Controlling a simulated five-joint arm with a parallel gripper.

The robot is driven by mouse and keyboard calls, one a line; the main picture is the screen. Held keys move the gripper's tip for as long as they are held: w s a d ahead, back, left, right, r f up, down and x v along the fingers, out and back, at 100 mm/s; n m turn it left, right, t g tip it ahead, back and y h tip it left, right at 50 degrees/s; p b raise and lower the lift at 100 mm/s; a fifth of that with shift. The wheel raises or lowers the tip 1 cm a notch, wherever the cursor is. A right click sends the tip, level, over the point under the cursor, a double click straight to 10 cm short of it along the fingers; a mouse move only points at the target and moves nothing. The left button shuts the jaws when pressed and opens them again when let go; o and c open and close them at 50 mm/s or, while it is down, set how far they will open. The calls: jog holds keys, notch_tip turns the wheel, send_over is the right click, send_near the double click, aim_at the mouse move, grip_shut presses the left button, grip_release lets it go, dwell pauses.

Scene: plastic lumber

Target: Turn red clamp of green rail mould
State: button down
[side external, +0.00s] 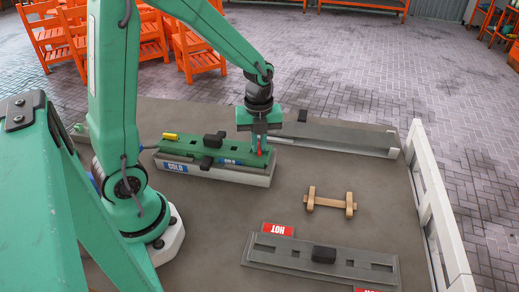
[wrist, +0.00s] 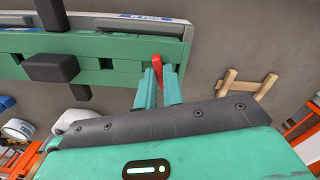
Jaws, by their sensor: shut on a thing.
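The green rail mould (side external: 190,150) lies on a pale grey block (side external: 225,177) with a blue COLD label. It spans the upper left of the wrist view (wrist: 106,66). The small red clamp (side external: 259,151) is at the mould's right end, and it stands at the mould's edge in the wrist view (wrist: 157,61). My gripper (side external: 259,154) reaches down over that end. Its two green fingers (wrist: 160,80) are shut on the red clamp, one on each side. The clamp's lower part is partly hidden between the fingers.
Black handles (side external: 214,139) stick up from the mould, and a yellow piece (side external: 171,136) sits at its left. A wooden piece (side external: 330,203), a grey mould (side external: 295,256) by a red HOT label and a back grey mould (side external: 345,137) lie around. A white barrier (side external: 432,200) edges the right.

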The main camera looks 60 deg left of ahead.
dwell(0.4)
jog(key=shift+m, duration=2)
jog(key=c, duration=1.4)
grip_release()
jog(key=shift+o, duration=0.2)
jog(key=shift+r, duration=0.1)
jog(key=shift+r, duration=3.45)
